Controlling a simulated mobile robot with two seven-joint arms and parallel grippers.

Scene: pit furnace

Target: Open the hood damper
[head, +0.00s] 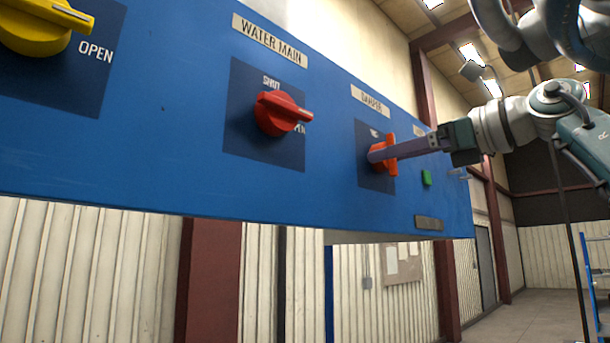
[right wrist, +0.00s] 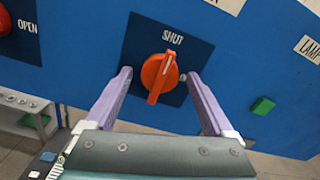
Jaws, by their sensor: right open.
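The damper knob (head: 391,152) is an orange-red rotary handle on a dark blue plate under a "DAMPER" label. In the right wrist view the knob (right wrist: 160,77) has its bar nearly upright, leaning slightly, with its upper end towards the word "SHUT" above it. My right gripper (head: 377,154) reaches in from the right at the knob. In the right wrist view my right gripper (right wrist: 159,76) is open, with one finger on each side of the knob and a visible gap to it on both sides. My left gripper is not in view.
The blue panel (head: 150,130) also carries a red water main knob (head: 280,113), a yellow knob (head: 40,28) and a green button (head: 426,177). A lamp label (right wrist: 308,48) is right of the damper. Open floor (head: 500,318) lies beyond the panel.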

